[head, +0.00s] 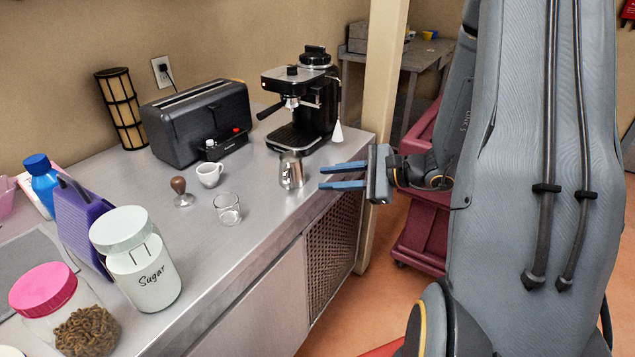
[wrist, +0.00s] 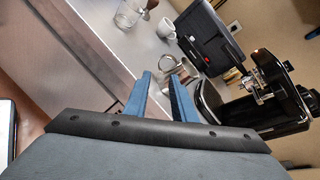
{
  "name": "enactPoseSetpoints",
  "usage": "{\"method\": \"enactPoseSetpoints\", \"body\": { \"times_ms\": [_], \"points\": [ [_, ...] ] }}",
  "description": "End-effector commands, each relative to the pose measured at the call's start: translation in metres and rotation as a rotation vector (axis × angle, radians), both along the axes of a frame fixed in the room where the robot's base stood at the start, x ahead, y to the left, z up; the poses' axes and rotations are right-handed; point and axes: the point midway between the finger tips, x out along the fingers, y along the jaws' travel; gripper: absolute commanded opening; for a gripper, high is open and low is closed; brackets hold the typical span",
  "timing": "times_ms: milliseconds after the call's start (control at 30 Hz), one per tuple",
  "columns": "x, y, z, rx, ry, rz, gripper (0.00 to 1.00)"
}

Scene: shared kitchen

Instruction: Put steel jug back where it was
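The steel jug (head: 291,171) stands upright on the metal counter, in front of the espresso machine. My gripper (head: 322,177) has its two blue fingers apart, just right of the jug and pointing at it, with a small gap between. In the wrist view the jug (wrist: 178,70) shows beyond the open fingertips (wrist: 160,78), partly hidden by one finger. Nothing is between the fingers.
The black espresso machine (head: 303,98) stands behind the jug. A glass (head: 228,209), a white cup (head: 209,174) and a tamper (head: 181,192) stand to its left. A toaster (head: 197,120) and sugar jar (head: 137,260) are farther left. The counter's front edge is close to the jug.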

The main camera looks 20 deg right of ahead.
Motion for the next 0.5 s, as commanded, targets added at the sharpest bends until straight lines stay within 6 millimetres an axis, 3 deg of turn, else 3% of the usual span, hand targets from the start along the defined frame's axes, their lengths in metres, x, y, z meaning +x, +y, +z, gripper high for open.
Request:
{"method": "enactPoseSetpoints", "body": {
  "times_ms": [133,233,400,500],
  "points": [
    [-0.012,0.012,0.001,-0.029,0.019,0.06,0.24],
    [-0.036,0.044,-0.003,-0.107,0.064,0.205,0.24],
    [-0.108,0.095,-0.019,-0.387,0.148,0.583,0.24],
    [-0.144,0.1,-0.027,-0.596,0.154,0.795,0.24]
  ]
}}
